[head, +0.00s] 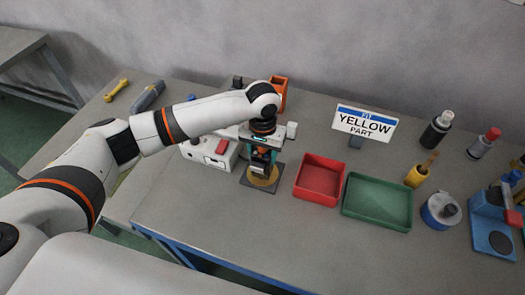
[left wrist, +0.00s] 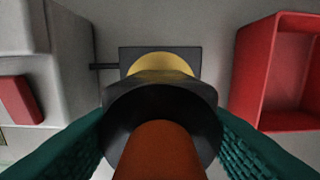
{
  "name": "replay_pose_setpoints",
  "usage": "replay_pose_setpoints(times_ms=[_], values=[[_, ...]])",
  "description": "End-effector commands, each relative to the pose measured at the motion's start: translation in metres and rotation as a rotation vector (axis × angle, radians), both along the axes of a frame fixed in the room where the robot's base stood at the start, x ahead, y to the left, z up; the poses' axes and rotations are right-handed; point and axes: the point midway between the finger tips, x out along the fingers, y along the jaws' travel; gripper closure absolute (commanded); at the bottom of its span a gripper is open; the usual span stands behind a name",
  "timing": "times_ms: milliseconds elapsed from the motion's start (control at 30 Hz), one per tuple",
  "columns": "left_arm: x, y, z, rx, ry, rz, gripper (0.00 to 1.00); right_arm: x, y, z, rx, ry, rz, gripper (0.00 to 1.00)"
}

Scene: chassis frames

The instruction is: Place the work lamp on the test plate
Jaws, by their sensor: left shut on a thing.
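My left gripper (head: 262,158) points down over the test plate (head: 263,190). The plate is a dark square with a yellow disc on it, and it also shows in the left wrist view (left wrist: 127,54). The gripper's teal fingers are shut on the work lamp (left wrist: 160,150), which has an orange-brown part and a wide black collar. In the left wrist view the lamp covers the near part of the yellow disc. I cannot tell whether the lamp touches the plate. In the head view the lamp is mostly hidden by the gripper. My right gripper is not in view.
A white box with a red button (head: 222,146) stands close left of the plate. A red tray (head: 320,178) is close on the right, then a green tray (head: 378,201). An orange holder (head: 279,88) and a sign (head: 365,123) stand behind. The table front is clear.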

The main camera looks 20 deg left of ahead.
Motion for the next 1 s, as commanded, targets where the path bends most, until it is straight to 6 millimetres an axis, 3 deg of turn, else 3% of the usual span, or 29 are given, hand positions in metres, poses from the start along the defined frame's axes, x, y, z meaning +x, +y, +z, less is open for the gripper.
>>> replay_pose_setpoints(times_ms=[200, 233, 367, 733, 1000], values=[[0.000, 0.000, -0.002, -0.001, 0.000, 0.001, 0.81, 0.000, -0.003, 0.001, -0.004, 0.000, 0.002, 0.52], [0.000, 0.000, -0.002, -0.001, 0.000, 0.001, 0.46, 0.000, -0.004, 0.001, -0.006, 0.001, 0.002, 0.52], [0.000, 0.000, -0.002, 0.000, 0.000, 0.000, 0.28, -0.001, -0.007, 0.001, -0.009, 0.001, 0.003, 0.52], [0.001, -0.001, 0.005, -0.001, -0.002, -0.001, 0.28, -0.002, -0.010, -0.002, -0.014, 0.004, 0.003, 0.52], [0.001, -0.001, 0.054, -0.003, -0.005, -0.001, 0.28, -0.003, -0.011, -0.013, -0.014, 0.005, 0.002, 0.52]])
